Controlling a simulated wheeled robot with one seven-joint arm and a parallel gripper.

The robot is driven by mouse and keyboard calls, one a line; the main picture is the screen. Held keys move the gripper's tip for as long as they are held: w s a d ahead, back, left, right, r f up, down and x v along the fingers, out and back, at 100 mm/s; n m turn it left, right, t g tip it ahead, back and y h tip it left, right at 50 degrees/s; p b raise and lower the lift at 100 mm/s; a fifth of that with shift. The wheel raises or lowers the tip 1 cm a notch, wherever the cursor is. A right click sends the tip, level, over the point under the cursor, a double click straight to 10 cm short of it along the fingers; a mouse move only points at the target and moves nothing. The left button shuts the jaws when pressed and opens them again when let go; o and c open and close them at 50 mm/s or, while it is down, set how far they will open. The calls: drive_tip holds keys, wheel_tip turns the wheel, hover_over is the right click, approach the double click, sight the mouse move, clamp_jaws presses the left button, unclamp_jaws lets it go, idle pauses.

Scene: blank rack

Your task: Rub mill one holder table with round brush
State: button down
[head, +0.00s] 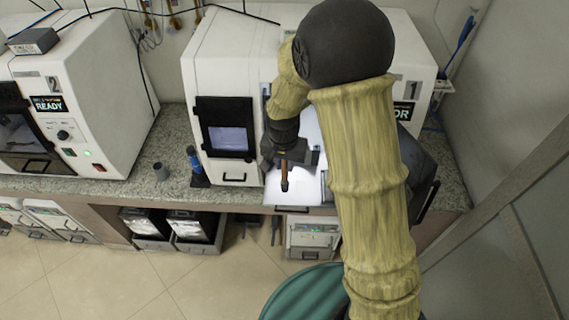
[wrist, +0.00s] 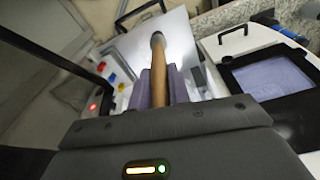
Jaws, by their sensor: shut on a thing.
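My gripper (head: 286,160) is shut on a brown-handled round brush (head: 285,178) with a dark tip, which points downward in the head view. In the wrist view the brush (wrist: 158,65) stands out from between the purple-grey fingers (wrist: 157,88). Mill one (head: 225,65) is the white machine marked 1, with its front bay open. The brush is in front of this bay, over a bright pale plate (head: 296,188); the plate also shows in the wrist view (wrist: 188,50). I cannot tell whether the tip touches it. My arm hides much of the mill's right side.
Mill two (head: 105,95), marked READY, stands at the left. Bins (head: 195,232) sit below. A wall (head: 510,110) closes the right side.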

drive_tip(key=shift+d+r+p, duration=0.15)
drive_tip(key=shift+r+p, duration=0.25)
drive_tip(key=shift+r, duration=0.4)
drive_tip(key=shift+d+f, duration=0.1)
